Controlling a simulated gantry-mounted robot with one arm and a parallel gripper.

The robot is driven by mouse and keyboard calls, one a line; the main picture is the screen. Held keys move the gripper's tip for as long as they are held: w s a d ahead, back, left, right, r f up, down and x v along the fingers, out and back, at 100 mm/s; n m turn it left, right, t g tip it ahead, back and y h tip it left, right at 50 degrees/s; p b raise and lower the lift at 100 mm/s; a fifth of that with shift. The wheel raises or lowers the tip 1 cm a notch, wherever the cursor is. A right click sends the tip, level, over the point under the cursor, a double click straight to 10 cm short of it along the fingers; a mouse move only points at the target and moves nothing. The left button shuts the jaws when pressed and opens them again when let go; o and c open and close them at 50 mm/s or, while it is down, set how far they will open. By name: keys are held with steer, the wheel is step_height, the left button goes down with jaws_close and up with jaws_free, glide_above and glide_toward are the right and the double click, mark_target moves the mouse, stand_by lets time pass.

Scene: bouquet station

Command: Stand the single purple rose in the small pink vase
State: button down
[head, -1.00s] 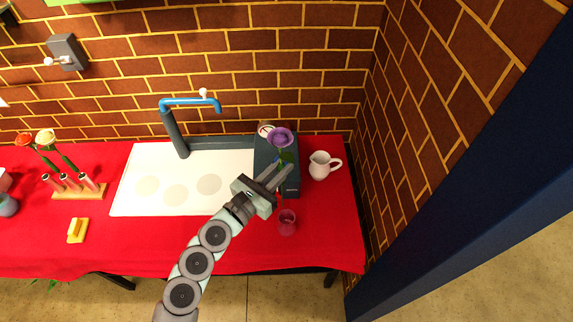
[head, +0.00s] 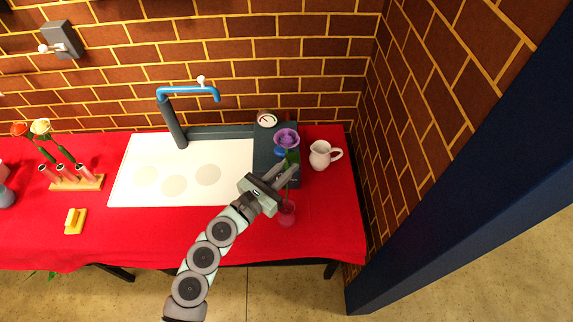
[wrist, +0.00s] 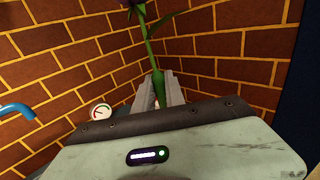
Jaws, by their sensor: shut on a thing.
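My gripper (head: 285,177) is shut on the green stem of the purple rose (head: 286,138) and holds it roughly upright, bloom up. In the wrist view the stem (wrist: 150,50) runs down between the fingers (wrist: 158,92), and the bloom is cut off by the top edge. The small pink vase (head: 287,214), see-through, stands on the red cloth just below the gripper in the head view. The rose lines up over the vase there. I cannot tell whether the stem's lower end is above the vase's mouth or inside it.
A white jug (head: 321,155) stands close to the right of the rose. Behind are a dark scale with a round dial (head: 267,119) and a blue tap (head: 188,92). A wooden rack (head: 77,184) with flowers and a yellow block (head: 75,221) are at left.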

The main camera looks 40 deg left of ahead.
mark_target(287, 191)
steer(key=shift+f+b, duration=5.5)
steer(key=shift+b, duration=0.5)
steer(key=shift+f+b, duration=0.35)
steer(key=shift+b, duration=0.15)
steer(key=c, duration=1.3)
jaws_free()
steer(key=s, duration=0.7)
steer(key=s+d, duration=0.1)
steer(key=s, duration=0.2)
steer(key=shift+s, duration=0.4)
